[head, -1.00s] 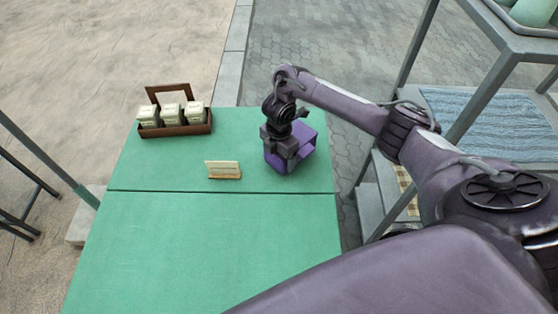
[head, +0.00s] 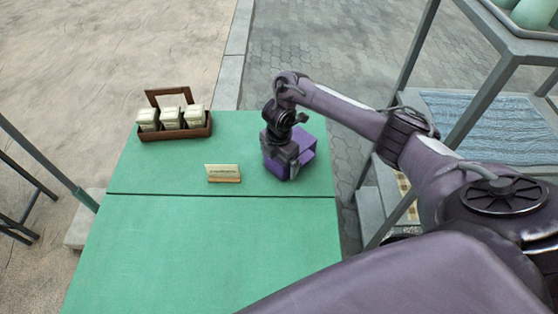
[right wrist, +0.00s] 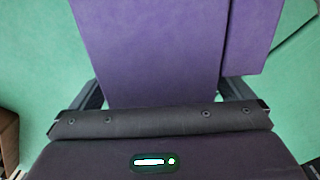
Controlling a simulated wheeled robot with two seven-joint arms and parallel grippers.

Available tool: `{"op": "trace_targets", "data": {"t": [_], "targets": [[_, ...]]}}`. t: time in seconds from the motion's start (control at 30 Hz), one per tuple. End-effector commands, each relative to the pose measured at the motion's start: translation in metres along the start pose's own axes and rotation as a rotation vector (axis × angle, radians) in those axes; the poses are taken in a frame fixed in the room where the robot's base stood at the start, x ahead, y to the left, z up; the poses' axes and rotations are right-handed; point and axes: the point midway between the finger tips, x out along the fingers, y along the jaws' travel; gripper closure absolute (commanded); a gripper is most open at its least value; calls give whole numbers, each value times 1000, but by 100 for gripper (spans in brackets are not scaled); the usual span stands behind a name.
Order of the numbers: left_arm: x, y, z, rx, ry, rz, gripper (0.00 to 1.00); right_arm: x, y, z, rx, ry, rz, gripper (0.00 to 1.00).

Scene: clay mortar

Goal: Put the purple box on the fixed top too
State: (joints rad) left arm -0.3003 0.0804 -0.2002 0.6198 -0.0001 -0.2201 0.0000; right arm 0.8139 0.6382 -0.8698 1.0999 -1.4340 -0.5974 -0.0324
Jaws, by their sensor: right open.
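The purple box (head: 305,155) stands on the far section of the green table top (head: 220,250), near its right edge. A dark seam crosses the table in front of the box. My right gripper (head: 287,160) is over the box's near left side and partly hides it. In the right wrist view the purple box (right wrist: 150,50) fills the middle, with parts of the open fingers showing at its left and right. Whether the fingers touch it I cannot tell. My left gripper is not in view.
A brown wooden carrier (head: 175,133) with white containers stands at the far left of the table. A small sign (head: 223,173) stands left of the box. A grey shelf rack (head: 480,105) with a blue towel is on the right. The near section of the table is clear.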

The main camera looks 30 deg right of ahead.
Motion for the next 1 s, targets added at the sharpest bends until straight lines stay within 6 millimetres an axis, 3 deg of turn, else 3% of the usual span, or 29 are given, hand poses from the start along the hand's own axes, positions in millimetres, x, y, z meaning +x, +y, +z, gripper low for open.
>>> {"op": "trace_targets", "data": {"t": [0.23, 0.5, 0.67, 1.0], "targets": [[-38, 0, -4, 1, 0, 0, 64, -60, 2, 1, -2, -4, 5, 0], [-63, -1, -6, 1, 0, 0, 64, -105, 1, 1, -1, -3, 3, 0], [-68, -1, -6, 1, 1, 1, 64, -115, 0, 0, -1, -2, 1, 0], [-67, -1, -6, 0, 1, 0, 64, -116, 0, 0, 0, 0, 0, 0]]}}
